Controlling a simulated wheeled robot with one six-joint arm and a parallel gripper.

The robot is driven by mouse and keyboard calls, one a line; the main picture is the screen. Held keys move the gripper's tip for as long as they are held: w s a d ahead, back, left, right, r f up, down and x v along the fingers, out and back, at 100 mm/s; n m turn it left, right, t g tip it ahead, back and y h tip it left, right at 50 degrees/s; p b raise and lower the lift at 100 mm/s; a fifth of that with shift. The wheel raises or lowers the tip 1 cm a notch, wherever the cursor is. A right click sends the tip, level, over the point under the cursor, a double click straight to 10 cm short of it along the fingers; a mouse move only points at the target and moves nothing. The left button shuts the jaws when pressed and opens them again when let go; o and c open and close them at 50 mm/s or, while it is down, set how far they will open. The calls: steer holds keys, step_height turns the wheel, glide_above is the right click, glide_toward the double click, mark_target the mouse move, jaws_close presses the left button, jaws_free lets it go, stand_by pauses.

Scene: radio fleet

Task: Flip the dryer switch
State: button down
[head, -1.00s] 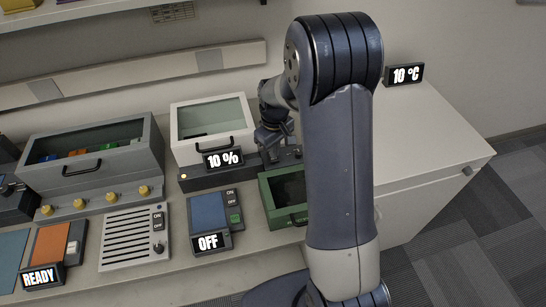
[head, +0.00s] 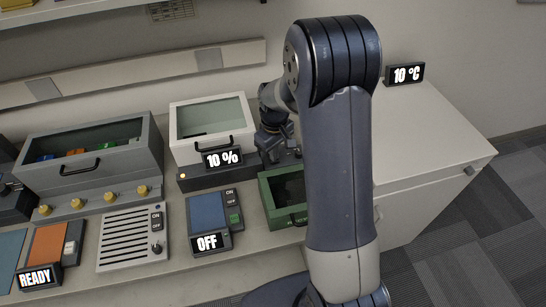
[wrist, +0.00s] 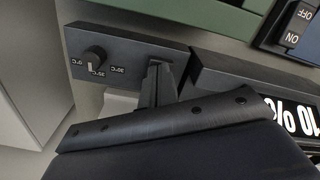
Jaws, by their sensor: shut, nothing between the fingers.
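No label here reads dryer, so I cannot tell for sure which unit it is. A slatted pale panel (head: 132,238) at front left carries an ON/OFF toggle switch (head: 157,247). A blue panel (head: 207,211) has its own ON/OFF switch (head: 233,217) and a sign reading OFF; a corner of it shows in the wrist view (wrist: 302,38). My gripper (wrist: 160,75) is shut and empty, at a black box with a knob (wrist: 94,56) and temperature marks. I cannot tell whether it touches the box.
A white glass-lidded box (head: 213,125) with a 10 % sign (head: 222,158) stands left of my gripper. A green box (head: 268,200) lies in front, partly behind my arm. A grey lidded box (head: 40,184) is farther left. The counter right of my arm (head: 430,135) is mostly clear.

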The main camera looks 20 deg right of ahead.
steer(key=shift+f, duration=0.2)
steer(key=shift+r+p, duration=2.4)
steer(key=shift+r, duration=1.2)
steer(key=shift+f, duration=0.15)
